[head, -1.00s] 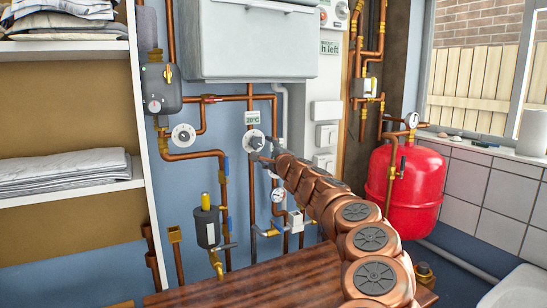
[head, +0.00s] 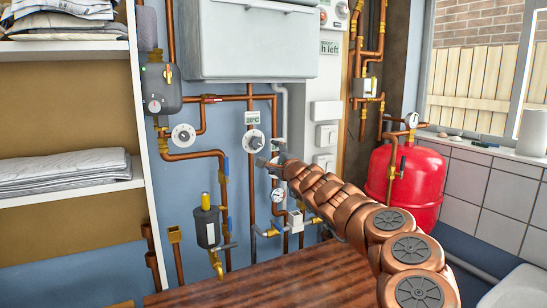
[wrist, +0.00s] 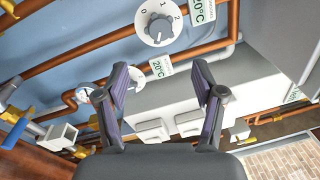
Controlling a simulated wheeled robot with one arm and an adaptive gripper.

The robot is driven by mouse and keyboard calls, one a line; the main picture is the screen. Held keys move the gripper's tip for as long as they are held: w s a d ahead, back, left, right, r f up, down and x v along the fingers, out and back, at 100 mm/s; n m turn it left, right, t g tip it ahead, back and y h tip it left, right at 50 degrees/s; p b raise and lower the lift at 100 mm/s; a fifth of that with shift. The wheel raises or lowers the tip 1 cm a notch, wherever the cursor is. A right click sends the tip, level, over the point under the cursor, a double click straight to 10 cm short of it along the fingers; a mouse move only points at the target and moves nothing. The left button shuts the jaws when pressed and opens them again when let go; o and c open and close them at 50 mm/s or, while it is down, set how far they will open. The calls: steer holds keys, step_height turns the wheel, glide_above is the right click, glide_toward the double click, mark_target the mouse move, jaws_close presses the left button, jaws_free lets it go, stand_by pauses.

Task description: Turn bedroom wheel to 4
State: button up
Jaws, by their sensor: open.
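A white round wheel with a grey knob (head: 253,141) sits on the pipework under a "20°C" label (head: 252,118). In the wrist view this wheel (wrist: 160,22) shows the marks 0, 1 and 2; where its pointer stands is unclear.
Copper pipes run around the wheels. A pressure gauge (head: 278,195) and valves sit just below my gripper. A white boiler (head: 260,40) hangs above, and a red tank (head: 405,185) stands at right. A wooden top (head: 240,283) lies below. Shelves (head: 70,125) stand at left.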

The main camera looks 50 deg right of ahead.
stand_by(0.6)
